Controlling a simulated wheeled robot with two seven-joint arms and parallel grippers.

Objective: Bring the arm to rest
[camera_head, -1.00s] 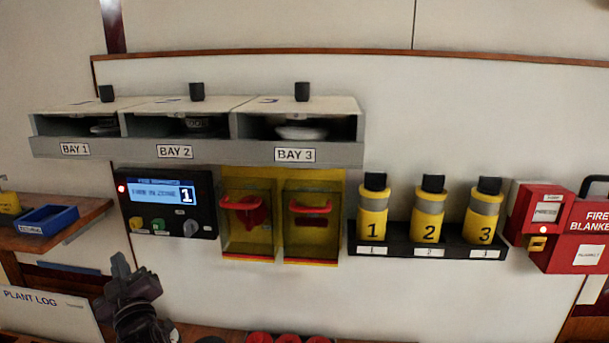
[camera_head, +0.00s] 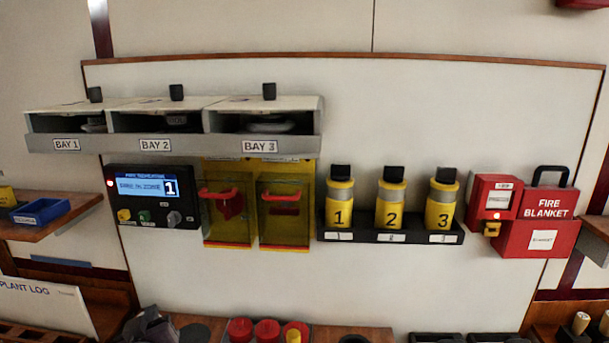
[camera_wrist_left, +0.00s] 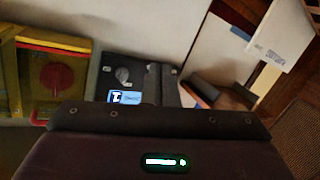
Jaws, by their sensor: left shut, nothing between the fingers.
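My left gripper (camera_head: 150,326) shows at the bottom left of the head view, cut off by the lower edge, below the black fire panel (camera_head: 154,197). In the left wrist view its dark fingers (camera_wrist_left: 162,84) are together, with nothing between them. They stand in front of the panel, which appears upside down there and is partly hidden by them. The gripper looks clear of the panel, but the gap is hard to judge. My right gripper is in neither view.
Bays (camera_head: 172,144) and two yellow boxes with red handles (camera_head: 285,210) are on the wall. A rack of yellow cylinders (camera_head: 390,236) and a red fire blanket box (camera_head: 540,238) are right. Red round items (camera_head: 267,328) and a plant log board (camera_head: 45,305) are low down.

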